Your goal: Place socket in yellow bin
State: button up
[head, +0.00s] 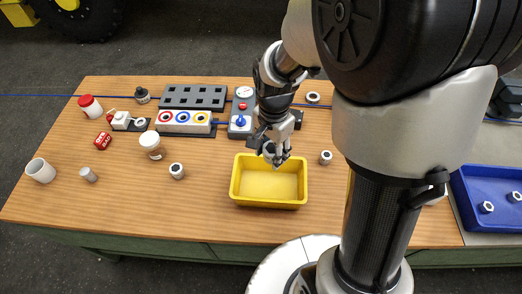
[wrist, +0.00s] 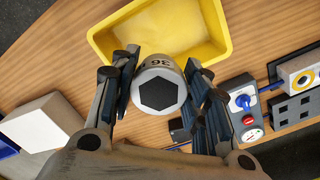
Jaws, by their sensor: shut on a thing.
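My gripper (wrist: 158,72) is shut on a light grey socket (wrist: 160,91) with a dark hexagonal opening and dark digits on its side. In the head view my gripper (head: 273,153) points down at the back rim of the yellow bin (head: 270,203). The held socket is largely hidden by the fingers there. The bin is a rectangular open tray near the table's front edge, and its visible floor is bare. In the wrist view the yellow bin (wrist: 105,42) lies just beyond the socket. The socket appears above the bin's near edge; the height gap is hard to tell.
Loose sockets stand left (head: 177,171) and right (head: 326,157) of the bin. A control panel (head: 240,113) and ring-marked block (head: 184,121) stand behind. A blue tray (head: 475,190) is right.

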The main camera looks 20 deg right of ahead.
jog(key=shift+w+r+m, duration=0.15)
jog(key=shift+w+m, duration=0.15)
jog(key=b, duration=0.5)
send_over(269, 188)
notch_tip(269, 188, down, 15)
jog(key=shift+s+r, duration=0.1)
jog(key=shift+r, duration=0.05)
jog(key=shift+f+b, duration=0.9)
jog(key=shift+f, duration=1.45)
jog(key=shift+f, duration=0.2)
jog(key=o, duration=1.2)
jog(key=shift+r, duration=0.1)
